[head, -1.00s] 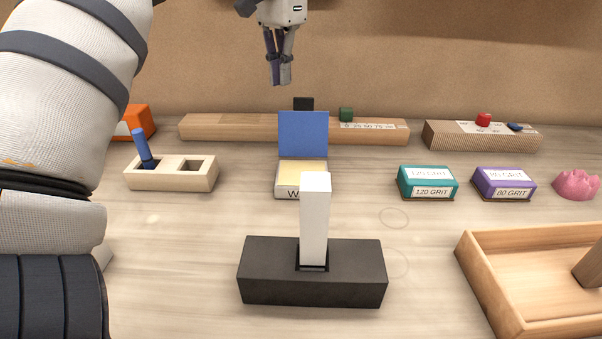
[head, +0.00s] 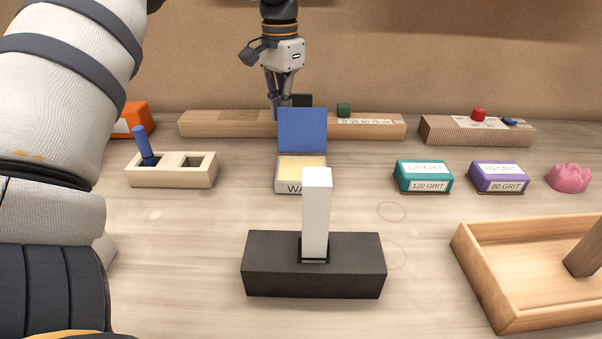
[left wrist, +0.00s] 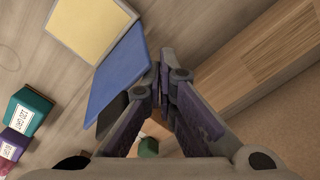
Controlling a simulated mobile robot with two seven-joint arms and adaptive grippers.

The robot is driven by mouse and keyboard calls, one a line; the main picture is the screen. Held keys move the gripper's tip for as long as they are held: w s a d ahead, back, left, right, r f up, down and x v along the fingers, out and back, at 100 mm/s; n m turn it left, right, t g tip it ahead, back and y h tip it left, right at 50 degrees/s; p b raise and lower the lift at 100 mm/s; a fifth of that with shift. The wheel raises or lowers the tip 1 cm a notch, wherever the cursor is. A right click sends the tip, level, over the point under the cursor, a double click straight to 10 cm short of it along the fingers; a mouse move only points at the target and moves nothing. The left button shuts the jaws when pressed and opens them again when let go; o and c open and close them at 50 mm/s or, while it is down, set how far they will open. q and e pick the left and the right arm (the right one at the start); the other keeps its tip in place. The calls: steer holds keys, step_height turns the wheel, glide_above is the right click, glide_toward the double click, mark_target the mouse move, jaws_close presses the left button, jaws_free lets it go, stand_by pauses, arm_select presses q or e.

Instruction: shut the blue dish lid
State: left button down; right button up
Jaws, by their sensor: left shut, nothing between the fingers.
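The blue lid (head: 302,130) stands open, upright at the back of the small wax dish (head: 301,175), whose pale yellow filling shows. My left gripper (head: 281,112) is shut and empty, pointing down just behind the lid, a little left of its middle. In the left wrist view the shut fingertips (left wrist: 163,75) are beside the back of the lid (left wrist: 120,75), and the yellow filling of the dish (left wrist: 90,25) lies beyond it. I cannot tell whether the fingers touch the lid. My right gripper is not in view.
A long wooden bar (head: 225,124) with a green block (head: 344,110) lies behind the dish. A black block with a white upright post (head: 316,215) stands in front. Teal (head: 423,175) and purple (head: 498,177) grit blocks are to the right, a wooden tray (head: 480,290) at front right.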

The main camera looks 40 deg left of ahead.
arm_select(q)
steer(key=shift+s+d+r+p, duration=0.25)
steer(key=shift+s+d+p, duration=0.15)
steer(key=shift+s+d, duration=0.35)
steer(key=shift+s+d+f, duration=0.1)
steer(key=shift+s+d, duration=0.35)
steer(key=shift+s, duration=0.2)
steer(key=shift+s+d+f, duration=0.1)
steer(key=shift+s+d, duration=0.35)
steer(key=shift+s, duration=0.15)
step_height(320, 180, up, 7)
